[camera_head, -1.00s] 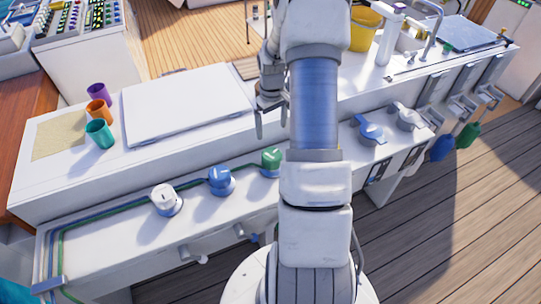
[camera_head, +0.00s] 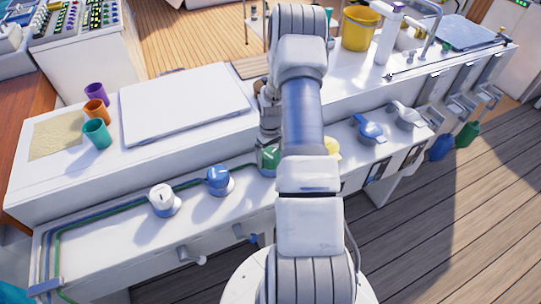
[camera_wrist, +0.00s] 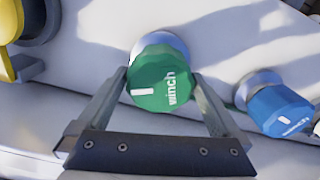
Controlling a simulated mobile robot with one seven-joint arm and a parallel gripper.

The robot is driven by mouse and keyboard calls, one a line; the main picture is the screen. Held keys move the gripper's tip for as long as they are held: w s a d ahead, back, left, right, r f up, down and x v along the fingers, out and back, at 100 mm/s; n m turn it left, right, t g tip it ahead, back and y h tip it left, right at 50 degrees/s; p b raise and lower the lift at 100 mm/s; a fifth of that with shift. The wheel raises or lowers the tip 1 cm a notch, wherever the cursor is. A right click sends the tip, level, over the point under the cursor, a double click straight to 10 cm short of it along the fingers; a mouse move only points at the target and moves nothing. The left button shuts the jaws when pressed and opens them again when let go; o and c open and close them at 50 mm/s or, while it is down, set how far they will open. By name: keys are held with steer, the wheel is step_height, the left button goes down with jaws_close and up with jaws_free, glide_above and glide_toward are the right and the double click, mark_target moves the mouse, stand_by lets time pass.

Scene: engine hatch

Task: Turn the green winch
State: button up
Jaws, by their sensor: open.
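The green winch (camera_wrist: 160,80) is a round knob with a white mark and the word "winch". It sits between the two fingers of my gripper (camera_wrist: 158,92) in the wrist view. The fingers are apart, one on each side of the knob; I cannot tell whether they touch it. In the head view the green winch (camera_head: 268,157) shows just left of my arm, partly hidden. My gripper (camera_head: 270,146) is over it there, largely hidden by my own arm.
A blue winch (camera_head: 219,179) and a white knob (camera_head: 163,199) stand to the left on the same ledge. A yellow part (camera_head: 333,146) shows just right of my arm. Cups (camera_head: 97,133) and a white hatch lid (camera_head: 185,103) lie on the counter behind.

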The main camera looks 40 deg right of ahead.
steer(key=c, duration=1.1)
steer(key=shift+m+b, duration=0.3)
steer(key=m+b, duration=0.1)
steer(key=m, duration=0.1)
steer(key=shift+m+b, duration=1.3)
steer(key=shift+m, duration=1.5)
steer(key=o, duration=1.1)
